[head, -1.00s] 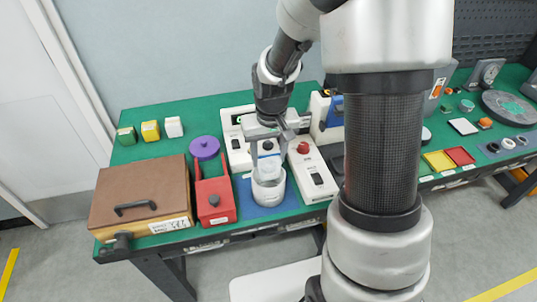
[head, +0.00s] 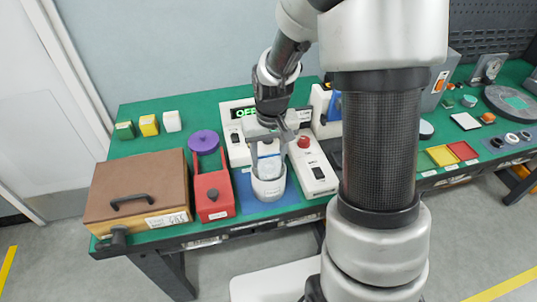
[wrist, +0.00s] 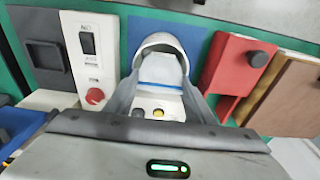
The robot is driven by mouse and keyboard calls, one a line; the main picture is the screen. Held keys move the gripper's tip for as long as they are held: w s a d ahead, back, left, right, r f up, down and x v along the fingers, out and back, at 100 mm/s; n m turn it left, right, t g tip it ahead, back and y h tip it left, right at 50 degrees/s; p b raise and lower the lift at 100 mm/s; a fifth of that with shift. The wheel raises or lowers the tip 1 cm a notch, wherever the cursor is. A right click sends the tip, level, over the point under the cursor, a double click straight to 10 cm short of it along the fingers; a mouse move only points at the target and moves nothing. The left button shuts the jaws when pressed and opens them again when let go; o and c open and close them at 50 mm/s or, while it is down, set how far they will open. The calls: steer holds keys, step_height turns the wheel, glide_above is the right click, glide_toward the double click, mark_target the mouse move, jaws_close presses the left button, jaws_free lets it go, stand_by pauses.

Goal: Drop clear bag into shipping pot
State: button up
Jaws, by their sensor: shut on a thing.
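A white round shipping pot (head: 268,189) stands upright on a blue mat near the table's front edge. Its open mouth also shows in the wrist view (wrist: 163,41). My gripper (head: 268,152) points down right above the pot, its fingers on either side of the clear bag. It is shut on the clear bag (head: 268,168), a pale see-through pouch with a blue line across it in the wrist view (wrist: 160,70). The bag's lower part overlaps the pot's mouth and seems to be inside it. How deep it sits is hidden.
Left of the pot are a red box (head: 214,196), a purple lid (head: 204,142) and a brown case (head: 138,190). Right is a white control box (head: 313,165) with a red button. A white device (head: 238,148) stands behind.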

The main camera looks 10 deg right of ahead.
steer(key=shift+f, duration=0.3)
steer(key=shift+r, duration=0.1)
stand_by(0.3)
steer(key=o, duration=1.1)
steer(key=shift+r, duration=0.1)
step_height(320, 180, up, 8)
steer(key=p, duration=0.5)
steer(key=shift+p, duration=0.3)
